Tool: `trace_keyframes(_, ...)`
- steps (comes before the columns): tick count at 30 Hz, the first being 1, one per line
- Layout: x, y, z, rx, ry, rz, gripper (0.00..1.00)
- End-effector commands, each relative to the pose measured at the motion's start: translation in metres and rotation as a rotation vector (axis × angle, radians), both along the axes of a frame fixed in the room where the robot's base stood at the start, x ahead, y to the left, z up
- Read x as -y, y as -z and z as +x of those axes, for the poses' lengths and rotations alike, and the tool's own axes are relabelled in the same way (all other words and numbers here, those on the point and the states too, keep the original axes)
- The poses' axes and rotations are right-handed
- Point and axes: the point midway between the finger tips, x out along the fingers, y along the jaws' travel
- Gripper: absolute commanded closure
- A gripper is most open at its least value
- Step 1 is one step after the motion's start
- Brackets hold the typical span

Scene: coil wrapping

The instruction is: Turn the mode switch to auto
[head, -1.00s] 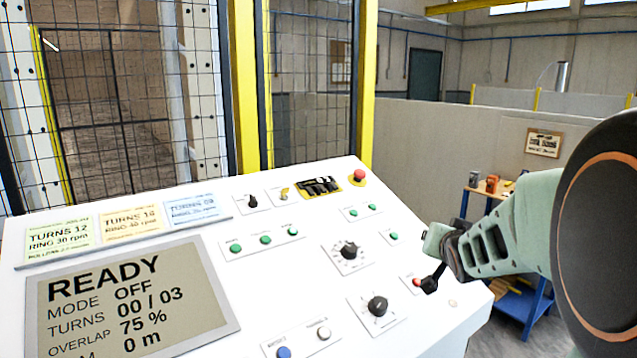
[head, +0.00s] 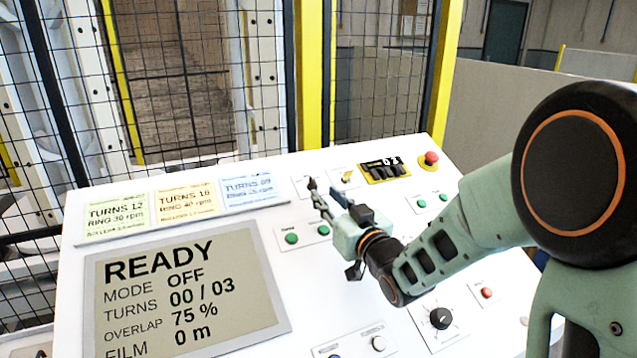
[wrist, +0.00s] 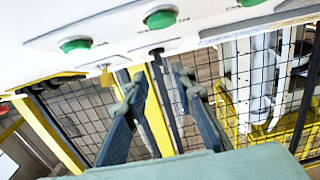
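The black knob (head: 312,184), which looks like the mode switch, is on the upper part of the white sloping panel (head: 245,205). The screen (head: 185,290) reads READY, MODE OFF. My gripper (head: 322,201) is over the panel with its fingertips close to the knob in the head view. In the wrist view the two fingers (wrist: 160,82) are apart with nothing held between them. A dark knob (wrist: 156,52) shows just past the gap, at the panel's edge. I cannot tell whether a finger touches it. The knob's label is unreadable.
A yellow key switch (head: 346,177) is right of the knob, then a black-and-yellow unit (head: 384,170) and a red emergency button (head: 431,158). Wire fencing (head: 380,90) with yellow posts stands behind the panel.

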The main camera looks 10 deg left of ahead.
Motion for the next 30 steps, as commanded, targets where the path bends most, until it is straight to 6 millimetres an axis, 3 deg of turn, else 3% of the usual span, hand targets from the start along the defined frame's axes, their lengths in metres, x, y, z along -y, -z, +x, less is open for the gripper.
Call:
trace_keyframes(9,-0.029,-0.001,0.039,-0.001,0.001,0.0,0.76)
trace_keyframes(23,-0.035,0.0,0.048,-0.001,0.002,-0.001,0.76)
trace_keyframes(30,-0.035,0.0,0.048,-0.001,0.002,-0.001,1.0)
